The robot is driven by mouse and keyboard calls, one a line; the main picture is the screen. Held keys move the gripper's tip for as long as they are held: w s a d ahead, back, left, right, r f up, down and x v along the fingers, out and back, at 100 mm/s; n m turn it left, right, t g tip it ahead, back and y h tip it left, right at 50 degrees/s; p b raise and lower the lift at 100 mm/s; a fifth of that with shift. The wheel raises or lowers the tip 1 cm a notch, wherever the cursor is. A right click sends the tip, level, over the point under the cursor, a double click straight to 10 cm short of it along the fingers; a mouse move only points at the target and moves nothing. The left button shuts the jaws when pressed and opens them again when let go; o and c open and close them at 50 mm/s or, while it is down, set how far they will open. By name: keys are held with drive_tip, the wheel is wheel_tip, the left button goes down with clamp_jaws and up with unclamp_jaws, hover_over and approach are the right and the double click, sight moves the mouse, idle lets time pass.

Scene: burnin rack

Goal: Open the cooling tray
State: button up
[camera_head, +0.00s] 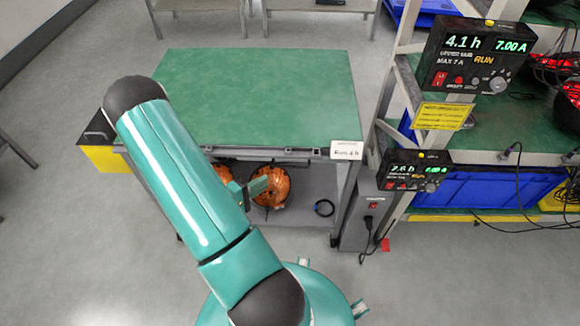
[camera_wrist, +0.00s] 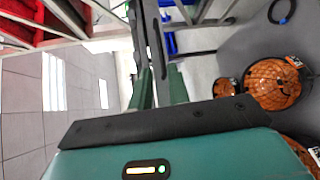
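A thin grey metal front or rail (camera_head: 290,154) runs under the near edge of the green-topped bench (camera_head: 270,90); I cannot tell for sure that it is the cooling tray. No opening shows above it. My gripper (camera_head: 252,187) is partly hidden behind my arm, below that edge and in front of the orange units. In the wrist view my gripper (camera_wrist: 161,75) has its two dark green fingers apart, with a gap between them. A dark rail (camera_wrist: 150,40) runs lengthwise just beyond the fingertips. I cannot tell whether they touch it.
Orange mesh-wrapped round units (camera_head: 270,187) sit on the shelf beneath the bench. A black-and-yellow bin (camera_head: 103,152) is at the bench's left. A rack with a control box (camera_head: 475,58) and a blue bin (camera_head: 490,190) stands right. Floor at left is mostly clear.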

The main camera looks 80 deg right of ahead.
sight(290, 167)
drive_tip(key=x, duration=1.2)
drive_tip(key=shift+s+d+f, duration=0.1)
drive_tip(key=shift+s+d, duration=0.05)
drive_tip(key=shift+d, duration=0.15)
drive_tip(key=shift+c, duration=0.5)
clamp_jaws()
